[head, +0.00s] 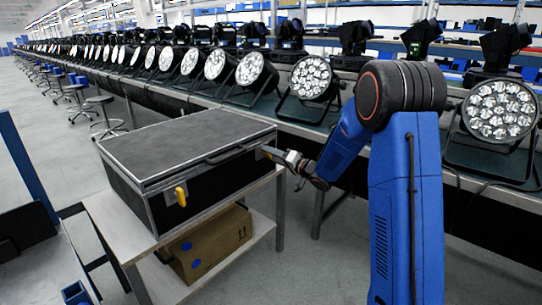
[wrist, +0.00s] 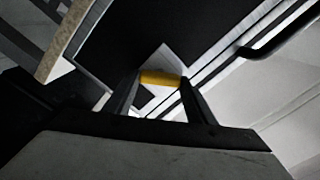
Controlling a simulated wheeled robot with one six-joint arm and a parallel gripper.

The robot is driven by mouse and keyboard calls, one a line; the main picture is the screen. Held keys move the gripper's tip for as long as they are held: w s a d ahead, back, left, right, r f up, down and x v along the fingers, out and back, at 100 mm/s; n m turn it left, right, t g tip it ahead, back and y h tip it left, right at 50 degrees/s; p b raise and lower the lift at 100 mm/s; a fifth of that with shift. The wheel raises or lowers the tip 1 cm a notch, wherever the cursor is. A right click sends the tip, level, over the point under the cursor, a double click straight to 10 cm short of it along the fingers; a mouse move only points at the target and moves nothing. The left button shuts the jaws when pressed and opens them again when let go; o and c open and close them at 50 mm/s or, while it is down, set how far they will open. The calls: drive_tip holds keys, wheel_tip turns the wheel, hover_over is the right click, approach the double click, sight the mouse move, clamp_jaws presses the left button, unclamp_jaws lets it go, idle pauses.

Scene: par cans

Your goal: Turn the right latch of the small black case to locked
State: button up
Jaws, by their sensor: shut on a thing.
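The small black case (head: 190,142) sits shut on a light bench, its front facing my arm. A yellow latch (head: 181,195) is on the left of its front and stands nearly upright. My gripper (head: 268,153) is at the right end of the front. In the wrist view its two fingers (wrist: 160,90) are closed on the yellow right latch (wrist: 160,78), which lies crosswise between the fingertips.
A dark carry handle (head: 236,151) runs along the case front, left of my gripper. A cardboard box (head: 212,243) is on the bench's lower shelf. A long table of par cans (head: 311,78) stands behind. Grey floor is open on the left.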

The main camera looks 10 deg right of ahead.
drive_tip(key=shift+d+f+m, duration=0.1)
drive_tip(key=shift+f+m, duration=0.05)
drive_tip(key=shift+m, duration=3.45)
drive_tip(key=o, duration=1)
drive_tip(key=shift+o, duration=0.2)
drive_tip(key=v, duration=1.7)
drive_tip(key=shift+s+d, duration=0.1)
